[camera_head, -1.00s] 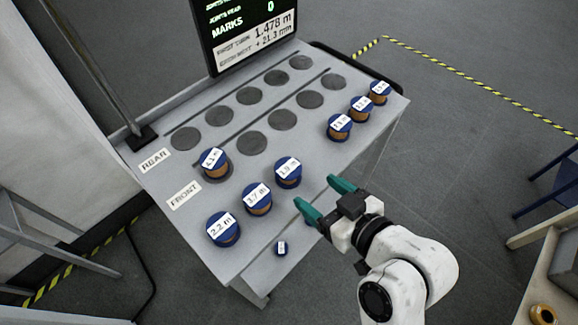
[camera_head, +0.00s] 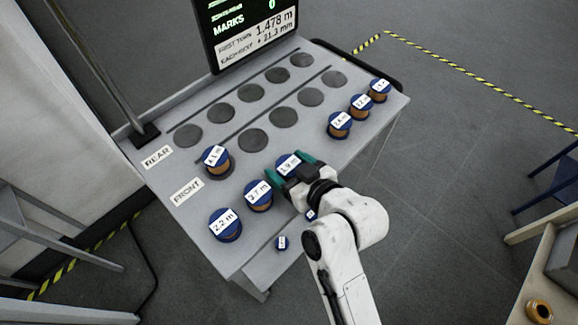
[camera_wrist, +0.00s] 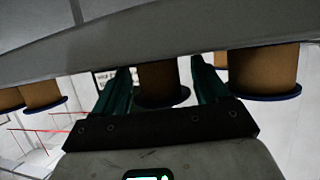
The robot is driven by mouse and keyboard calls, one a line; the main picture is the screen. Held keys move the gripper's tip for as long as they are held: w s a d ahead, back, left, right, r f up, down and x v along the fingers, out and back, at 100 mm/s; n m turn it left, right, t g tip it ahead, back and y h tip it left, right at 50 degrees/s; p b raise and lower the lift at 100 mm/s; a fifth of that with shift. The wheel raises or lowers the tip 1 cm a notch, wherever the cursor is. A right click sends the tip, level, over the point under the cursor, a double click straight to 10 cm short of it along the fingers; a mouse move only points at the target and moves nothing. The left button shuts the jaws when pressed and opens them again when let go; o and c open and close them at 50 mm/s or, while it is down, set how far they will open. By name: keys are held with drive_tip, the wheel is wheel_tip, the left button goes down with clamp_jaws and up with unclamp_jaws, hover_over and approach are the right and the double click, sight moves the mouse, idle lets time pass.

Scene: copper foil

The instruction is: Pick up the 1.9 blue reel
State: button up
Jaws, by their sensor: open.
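The blue reel labelled 1.9 m (camera_head: 289,160), with a copper-brown winding, stands on the grey table. It is partly hidden by my gripper in the head view. My gripper (camera_head: 286,167) is open, with one teal finger on each side of the reel. In the wrist view the reel's brown winding (camera_wrist: 161,80) shows between the two teal fingers of my gripper (camera_wrist: 163,85). Gaps show there, and I cannot tell whether either finger touches it.
A 2.7 m reel (camera_head: 258,196) stands close on the left, with a 2.2 m reel (camera_head: 225,226) beyond it. Another reel (camera_head: 217,162) stands behind. Three reels, one at the front (camera_head: 340,125), stand right. Empty dark discs (camera_head: 254,140) fill the back; a screen (camera_head: 245,30) stands behind.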

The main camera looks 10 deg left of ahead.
drive_tip(key=shift+c, duration=0.5)
drive_tip(key=c, duration=0.7)
drive_tip(key=shift+o, duration=0.2)
drive_tip(key=shift+r, duration=0.1)
